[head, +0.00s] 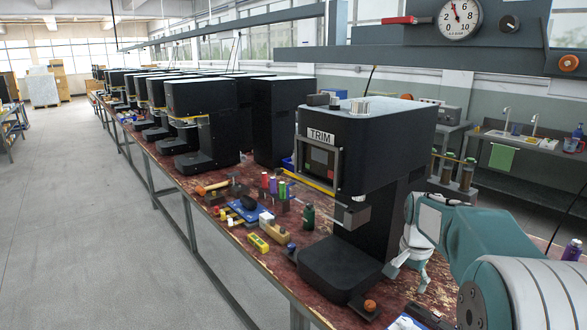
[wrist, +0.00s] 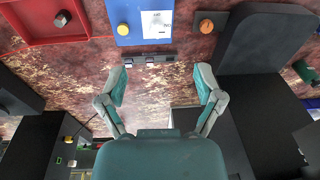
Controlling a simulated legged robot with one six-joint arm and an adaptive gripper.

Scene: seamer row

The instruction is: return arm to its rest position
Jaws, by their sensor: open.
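My arm (head: 490,240) reaches in from the right of the head view, its teal links low beside the black TRIM machine (head: 385,140). My gripper (head: 408,277) points down over the red worn bench, just right of the machine's base. In the wrist view my gripper (wrist: 160,85) has its two fingers wide apart, with only bench top between them. It holds nothing. A small dark strip with buttons (wrist: 150,60) lies on the bench beyond the fingertips.
A blue box with a yellow knob (wrist: 135,22), an orange knob (wrist: 207,25) and a red tray (wrist: 60,40) are near the fingers. Bottles and tools (head: 250,210) crowd the bench left of the machine. A red-handled overhead bar (head: 400,20) hangs above. The left aisle floor (head: 90,200) is clear.

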